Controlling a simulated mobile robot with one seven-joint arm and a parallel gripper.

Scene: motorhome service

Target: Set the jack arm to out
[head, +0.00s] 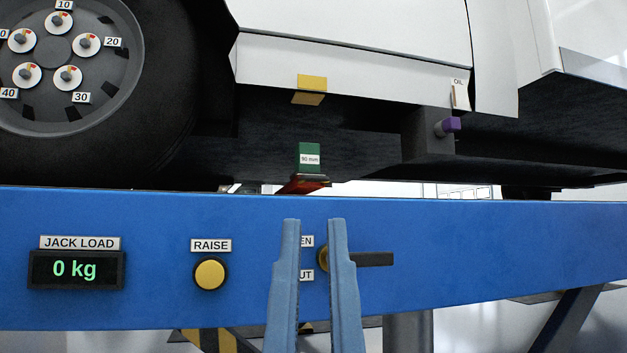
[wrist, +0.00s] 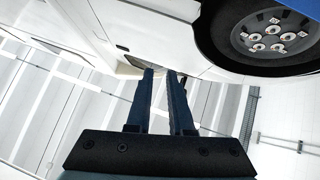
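A red piece (head: 303,187) shows just above the blue beam, under a green block (head: 309,155) marked "90 mm"; it may be the jack arm, but most of it is hidden behind the beam. A black lever (head: 374,259) on a brass hub (head: 322,258) points right on the beam's face. Two labels left of the hub are partly covered by my gripper; only "EN" (head: 307,241) and "UT" (head: 307,275) can be read. My gripper (head: 314,224) points up in front of the hub, fingers apart with nothing between them. The wrist view also shows it (wrist: 160,74) open.
The blue beam (head: 500,240) spans the head view. It carries a "JACK LOAD" display (head: 76,269) reading 0 kg and a yellow "RAISE" button (head: 210,274). Above are a wheel (head: 120,70), a white body panel (head: 350,45) and a purple-capped plug (head: 448,126).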

